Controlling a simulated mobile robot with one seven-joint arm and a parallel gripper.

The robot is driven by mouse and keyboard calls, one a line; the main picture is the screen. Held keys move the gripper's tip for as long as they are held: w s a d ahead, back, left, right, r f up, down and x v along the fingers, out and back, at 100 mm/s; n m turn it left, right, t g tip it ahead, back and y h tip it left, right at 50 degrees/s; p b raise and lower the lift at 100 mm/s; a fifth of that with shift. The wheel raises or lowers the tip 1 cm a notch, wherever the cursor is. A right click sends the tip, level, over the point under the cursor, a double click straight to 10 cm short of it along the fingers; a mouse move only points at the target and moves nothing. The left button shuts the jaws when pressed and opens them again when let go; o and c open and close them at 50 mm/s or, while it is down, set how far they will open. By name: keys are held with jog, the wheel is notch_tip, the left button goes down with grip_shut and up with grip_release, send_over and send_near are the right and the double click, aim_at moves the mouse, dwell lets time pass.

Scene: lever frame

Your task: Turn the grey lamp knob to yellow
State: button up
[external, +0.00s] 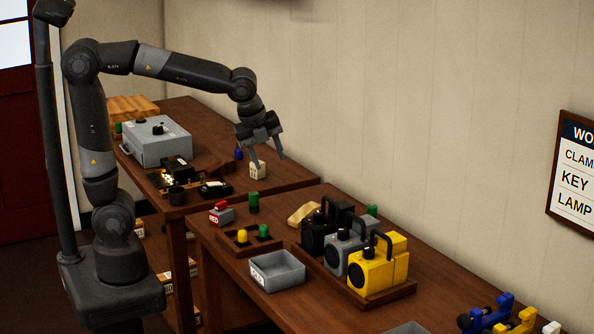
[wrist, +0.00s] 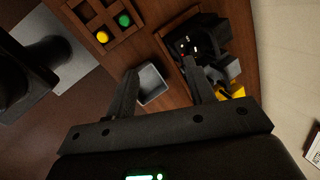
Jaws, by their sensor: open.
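The grey lamp (external: 343,254) stands between a black lamp (external: 318,236) and a yellow lamp (external: 375,266) in a wooden tray on the near table. It has a dark handle and a dark round front. In the wrist view the grey lamp (wrist: 233,68) shows only in part, right of my finger. I cannot make out a knob or its setting.
A grey bin (external: 277,271), a wooden holder (external: 246,245) with yellow and green pieces, and a red-topped box (external: 221,213) stand left of the lamps. A grey case (external: 156,142) is on the far table. The wall runs close behind both tables.

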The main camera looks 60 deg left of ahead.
jog(key=w+d+f+m+g+y, duration=0.1)
jog(key=w+d+f+m, duration=0.15)
jog(key=d+m, duration=0.3)
jog(key=w+d+f+m+g, duration=0.1)
jog(key=w+d+m, duration=0.2)
jog(key=d+m, duration=0.3)
jog(key=m+g+h, duration=0.1)
jog(key=m+g, duration=0.1)
jog(key=m, duration=0.5)
send_over(342, 230)
notch_tip(342, 230, down, 11)
jog(key=shift+r, duration=0.1)
jog(key=c, duration=1)
